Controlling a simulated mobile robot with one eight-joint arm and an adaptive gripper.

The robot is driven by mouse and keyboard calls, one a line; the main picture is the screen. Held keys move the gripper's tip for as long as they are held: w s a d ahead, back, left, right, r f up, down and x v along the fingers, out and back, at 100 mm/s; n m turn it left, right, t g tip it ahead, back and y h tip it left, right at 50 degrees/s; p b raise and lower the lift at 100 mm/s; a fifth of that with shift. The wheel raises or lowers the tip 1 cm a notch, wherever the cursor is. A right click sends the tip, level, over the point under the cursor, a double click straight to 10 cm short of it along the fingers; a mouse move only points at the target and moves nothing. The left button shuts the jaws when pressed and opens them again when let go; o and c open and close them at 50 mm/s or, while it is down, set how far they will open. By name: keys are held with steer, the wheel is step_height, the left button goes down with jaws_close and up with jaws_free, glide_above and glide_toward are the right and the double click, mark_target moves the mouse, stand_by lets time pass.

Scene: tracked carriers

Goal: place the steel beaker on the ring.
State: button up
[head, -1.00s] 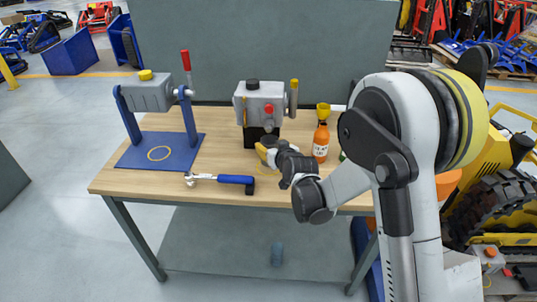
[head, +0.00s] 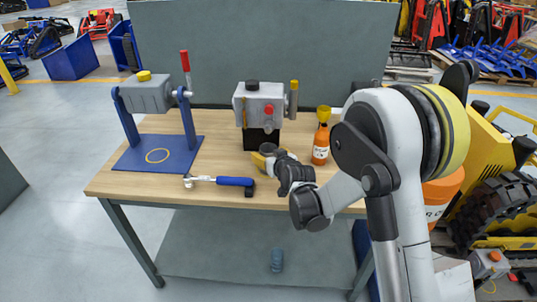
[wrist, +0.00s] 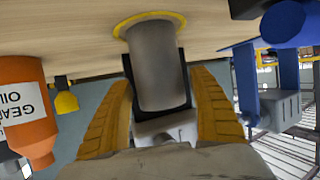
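The steel beaker (wrist: 158,65) is a plain grey cylinder on the wooden bench top, seen upside down in the wrist view. A yellow ring (wrist: 124,27) shows around its base. In the head view the beaker (head: 269,149) is partly hidden by my gripper (head: 268,160). In the wrist view the yellow fingers of my gripper (wrist: 162,78) stand either side of the beaker, with narrow gaps showing, so it looks open.
A blue-framed grey device (head: 147,95) stands over the plate. A blue-handled tool (head: 235,181) lies along the front edge. A grey machine (head: 260,105) stands behind the beaker, and an orange gear oil bottle (head: 321,146) to its right. Bare wood (head: 215,150) lies between plate and beaker.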

steer(key=shift+r, duration=0.1)
steer(key=shift+s+d+r, duration=0.15)
steer(key=shift+s+r, duration=0.05)
steer(key=shift+s, duration=0.1)
steer(key=s+d+r+m+g+h+p, duration=0.1)
steer(key=s+d+r+p, duration=0.1)
steer(key=s+d+r, duration=0.65)
steer(key=s+d+r+m+g+h+p, duration=0.15)
steer(key=s+d+r, duration=0.4)
steer(key=s, duration=0.65)
steer(key=s+d+m+g+h, duration=0.1)
steer(key=s+d, duration=0.2)
steer(key=s, duration=0.6)
steer(key=s+d+r+g+h, duration=0.1)
steer(key=s+d, duration=0.3)
steer(key=s, duration=0.5)
steer(key=shift+d+m+g+p, duration=0.15)
steer(key=shift+m+g+p, duration=0.25)
steer(key=shift+g, duration=0.15)
